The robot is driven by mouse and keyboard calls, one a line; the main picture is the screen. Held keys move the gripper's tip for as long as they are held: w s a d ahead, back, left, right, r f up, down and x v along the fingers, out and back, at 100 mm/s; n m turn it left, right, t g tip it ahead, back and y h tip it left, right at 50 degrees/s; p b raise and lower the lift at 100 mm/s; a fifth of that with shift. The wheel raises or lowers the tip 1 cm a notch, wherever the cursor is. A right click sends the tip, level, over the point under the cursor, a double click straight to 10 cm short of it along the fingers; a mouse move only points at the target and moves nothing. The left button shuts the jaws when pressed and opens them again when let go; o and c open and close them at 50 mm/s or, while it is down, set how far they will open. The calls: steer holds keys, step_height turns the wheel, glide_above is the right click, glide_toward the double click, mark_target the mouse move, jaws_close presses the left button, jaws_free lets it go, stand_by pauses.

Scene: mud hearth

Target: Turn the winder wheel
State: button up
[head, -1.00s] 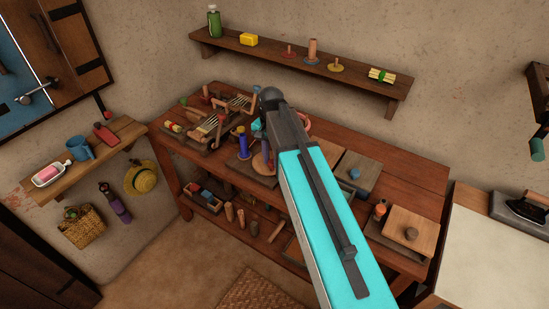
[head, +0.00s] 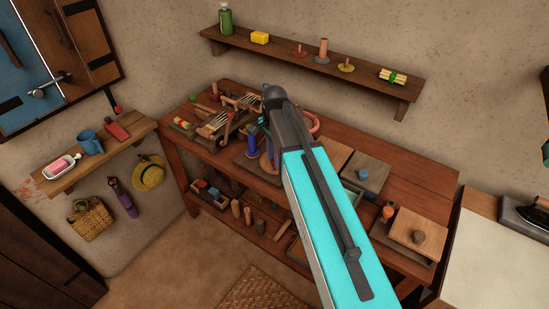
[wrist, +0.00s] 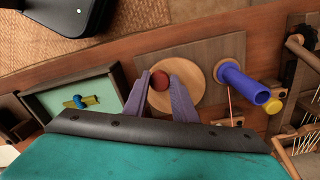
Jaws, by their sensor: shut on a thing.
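The winder wheel, a round pale wooden disc (wrist: 196,72), lies on a square board (wrist: 222,55) on the workbench. A dark red knob (wrist: 159,80) stands near the disc's edge. My gripper (wrist: 159,86) has its two purple fingers on either side of this knob, shut on it. A blue spool (wrist: 240,84) with a yellow end stands on the board beside the disc, to the right. In the head view my arm hides my fingers and most of the wheel; the blue spool shows in that view (head: 251,145) left of the arm.
A green-floored tray (wrist: 60,98) with a small yellow and blue item lies left of the wheel in the wrist view. A wooden loom-like frame (head: 215,122) stands left on the bench. A wall shelf (head: 320,66) with small items hangs above.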

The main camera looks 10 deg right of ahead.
steer(key=o, duration=1)
steer(key=shift+o, duration=0.2)
steer(key=shift+r, duration=0.1)
step_height(320, 180, up, 14)
steer(key=b, duration=0.3)
steer(key=shift+f, duration=0.2)
